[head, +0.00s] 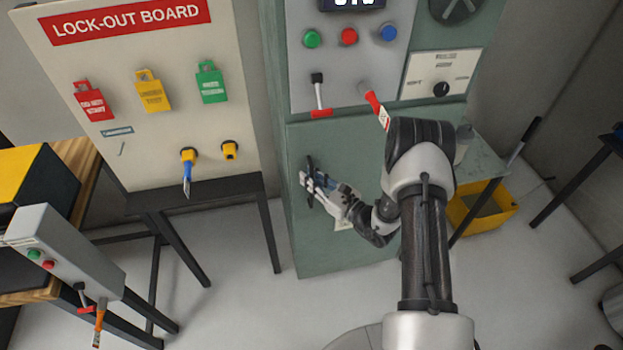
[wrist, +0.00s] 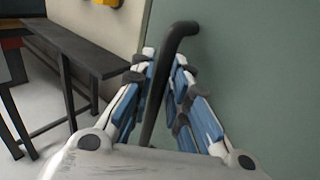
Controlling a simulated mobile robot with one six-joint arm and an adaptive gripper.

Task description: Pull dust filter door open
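The dust filter door appears to be the green lower cabinet panel (head: 345,150), which also fills the right of the wrist view (wrist: 255,75). It looks flush with the cabinet. A black bar handle (head: 309,163) stands upright near its left side. In the wrist view the handle (wrist: 178,36) bends into the panel at its top and runs down between my fingers. My gripper (head: 308,184) reaches it from the right in the head view. Its blue-padded fingers (wrist: 165,62) lie close on both sides of the bar, seemingly closed on it. Exact contact is hard to see.
A lock-out board (head: 140,120) on a black-legged table (head: 262,195) stands left of the cabinet. A yellow bin (head: 490,212) sits right. Floor in front is clear.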

